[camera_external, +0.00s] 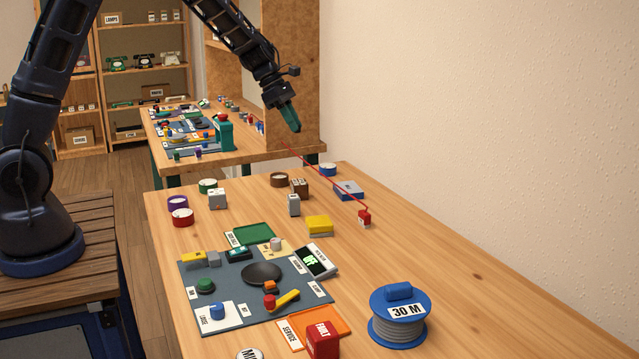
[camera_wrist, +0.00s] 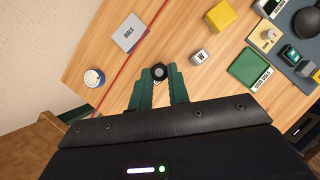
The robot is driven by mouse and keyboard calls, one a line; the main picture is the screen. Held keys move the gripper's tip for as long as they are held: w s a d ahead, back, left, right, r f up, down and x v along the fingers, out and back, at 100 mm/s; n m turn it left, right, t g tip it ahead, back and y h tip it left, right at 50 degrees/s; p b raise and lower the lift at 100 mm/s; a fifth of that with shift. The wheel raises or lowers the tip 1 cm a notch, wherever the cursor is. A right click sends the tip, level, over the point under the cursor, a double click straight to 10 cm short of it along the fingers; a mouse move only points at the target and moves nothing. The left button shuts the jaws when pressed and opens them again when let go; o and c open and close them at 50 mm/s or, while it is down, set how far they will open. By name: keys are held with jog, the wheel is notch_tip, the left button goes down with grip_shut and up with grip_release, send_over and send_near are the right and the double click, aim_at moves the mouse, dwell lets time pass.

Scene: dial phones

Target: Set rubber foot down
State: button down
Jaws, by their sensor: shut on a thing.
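My gripper (camera_wrist: 159,78) is shut on a small round black rubber foot (camera_wrist: 159,71), which has a paler centre and sits between the green fingertips in the wrist view. In the external view my gripper (camera_external: 292,122) hangs high above the far end of the near table, in front of a brown board. The rubber foot cannot be made out there. The wrist view shows bare wood around the held foot. A green tray (camera_wrist: 249,69) with a white label lies to its right; it also shows on the near table in the external view (camera_external: 262,233).
A red line (camera_external: 325,179) runs to a red block (camera_external: 364,217). A blue box (camera_external: 349,190), a yellow block (camera_external: 319,225) and a grey block (camera_external: 294,206) stand nearby. A grey mat (camera_external: 230,317) holds several parts. A blue reel (camera_external: 398,318) stands at front. The table's right side is clear.

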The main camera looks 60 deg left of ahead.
jog(key=w+a+n+t+y, duration=0.1)
jog(key=w+a+n, duration=0.1)
jog(key=w+a, duration=0.35)
jog(key=w+a+n, duration=0.1)
jog(key=w+a, duration=0.2)
jog(key=w, duration=0.6)
send_near(328, 182)
jog(key=w+f, duration=0.1)
jog(key=w+d+f, duration=0.1)
jog(key=w+f, duration=0.1)
jog(key=w+d+f, duration=0.1)
jog(key=f, duration=0.1)
jog(key=shift+w+d, duration=0.15)
jog(key=shift+w, duration=0.1)
jog(key=shift+f, duration=0.1)
jog(key=c, duration=1.3)
grip_release()
jog(key=shift+c, duration=0.2)
